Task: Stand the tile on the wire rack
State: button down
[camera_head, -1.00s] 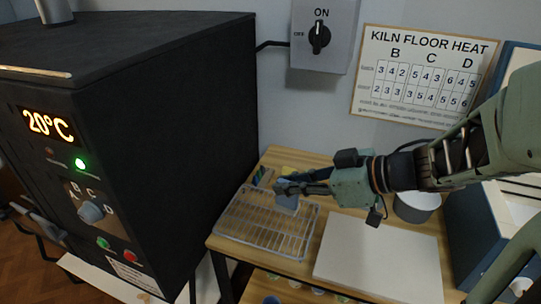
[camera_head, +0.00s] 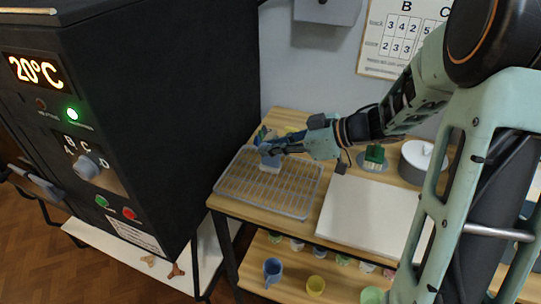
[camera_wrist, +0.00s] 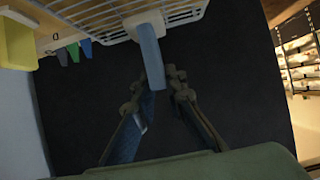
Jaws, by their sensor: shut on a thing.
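The tile (camera_head: 270,162) is a small slab, blue-grey above and pale at its lower end. My gripper (camera_head: 273,149) is shut on its upper part and holds it roughly upright over the far part of the wire rack (camera_head: 293,207). In the wrist view the tile (camera_wrist: 151,58) shows nearly edge-on between the fingertips (camera_wrist: 160,88), its pale end toward the rack (camera_wrist: 97,12). I cannot tell whether its lower edge touches the wires. The near part of the rack is empty.
The black kiln (camera_head: 150,110) stands close on the rack's left. A white board (camera_head: 370,215) lies to its right, with a green brush (camera_head: 374,155) and a round grey pot (camera_head: 420,160) behind. Cups, including a blue mug (camera_head: 272,270), stand on the shelf below.

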aim_at(270, 158)
jog(key=shift+w+a+f, duration=0.15)
jog(key=shift+w+f, duration=0.15)
jog(key=shift+f, duration=0.1)
jog(key=shift+f+b, duration=0.4)
jog(key=shift+f, duration=1.15)
jog(key=shift+f, duration=0.15)
jog(key=c, duration=2)
grip_release()
jog(key=shift+o, duration=0.2)
jog(key=shift+r, duration=0.2)
jog(key=p+v, duration=0.1)
jog(key=v, duration=1.1)
jog(key=shift+p, duration=0.3)
